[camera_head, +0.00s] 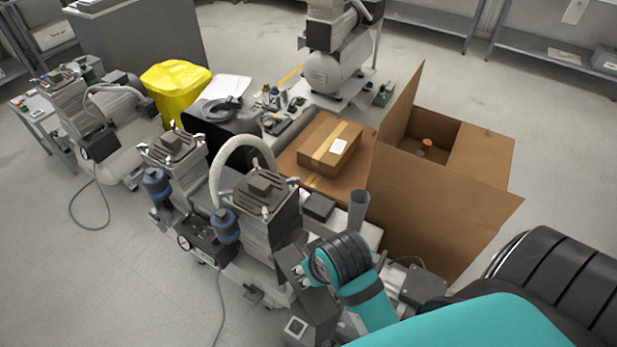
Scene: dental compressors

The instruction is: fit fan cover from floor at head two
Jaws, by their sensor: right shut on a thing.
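The near compressor has two finned grey heads: one at the left (172,147) and one nearer the middle (262,195). Blue-capped canisters (156,185) sit at its left side and a pale curved hose (243,150) arches between the heads. I cannot tell which is head two. My right arm comes in from the lower right. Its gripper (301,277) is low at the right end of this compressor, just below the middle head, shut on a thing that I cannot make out. I cannot pick out the fan cover with certainty. My left gripper is not in view.
An open cardboard box (450,200) stands right of the compressor, with a closed carton (329,144) beside it. Another compressor (105,125) stands at the left and one (335,70) at the back. A yellow bag (175,85) is behind. The left floor is mostly clear.

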